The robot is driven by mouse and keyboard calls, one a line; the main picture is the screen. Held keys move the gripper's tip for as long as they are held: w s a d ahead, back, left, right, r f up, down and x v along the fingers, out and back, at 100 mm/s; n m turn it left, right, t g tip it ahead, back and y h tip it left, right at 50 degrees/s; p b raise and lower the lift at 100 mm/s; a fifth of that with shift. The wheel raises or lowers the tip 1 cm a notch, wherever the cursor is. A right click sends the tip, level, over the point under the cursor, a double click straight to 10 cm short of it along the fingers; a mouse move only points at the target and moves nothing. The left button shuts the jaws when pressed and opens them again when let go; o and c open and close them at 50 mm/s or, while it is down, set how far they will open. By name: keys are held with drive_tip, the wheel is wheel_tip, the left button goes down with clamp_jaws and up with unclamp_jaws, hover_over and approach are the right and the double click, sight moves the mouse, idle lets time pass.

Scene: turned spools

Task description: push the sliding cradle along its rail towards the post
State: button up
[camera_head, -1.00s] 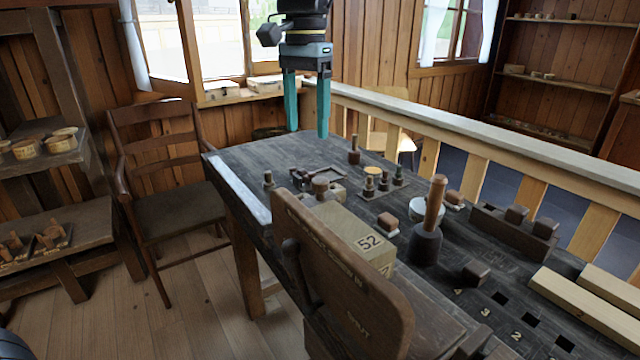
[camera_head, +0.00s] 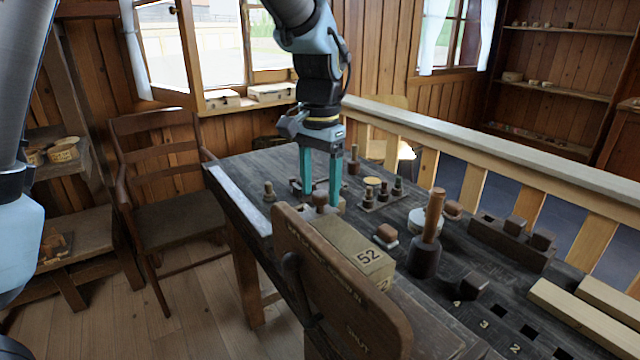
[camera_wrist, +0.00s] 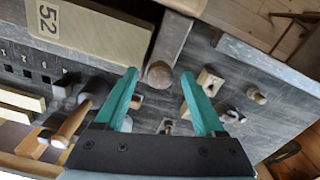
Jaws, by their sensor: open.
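My gripper (camera_head: 320,199) points down at the far end of the table, its teal fingers apart and empty. In the wrist view, a round wooden knob (camera_wrist: 160,76) shows between the fingertips; I cannot tell its height relative to them. The knob also shows between the fingers in the head view (camera_head: 320,197). A pale block with a dark hole (camera_wrist: 210,82) lies to its right in the wrist view, by a low dark frame partly hidden by the fingers. I cannot tell for sure which of these is the cradle, the rail or the post.
The long box marked 52 (camera_head: 352,245) lies close on the near side. A small peg (camera_head: 269,191) stands to the left, and a tray of pegs (camera_head: 372,201) to the right. A dark mallet-like piece (camera_head: 424,255) stands further right. A chair back (camera_head: 340,290) rises in front.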

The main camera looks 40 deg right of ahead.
clamp_jaws()
idle(0.6)
idle(0.9)
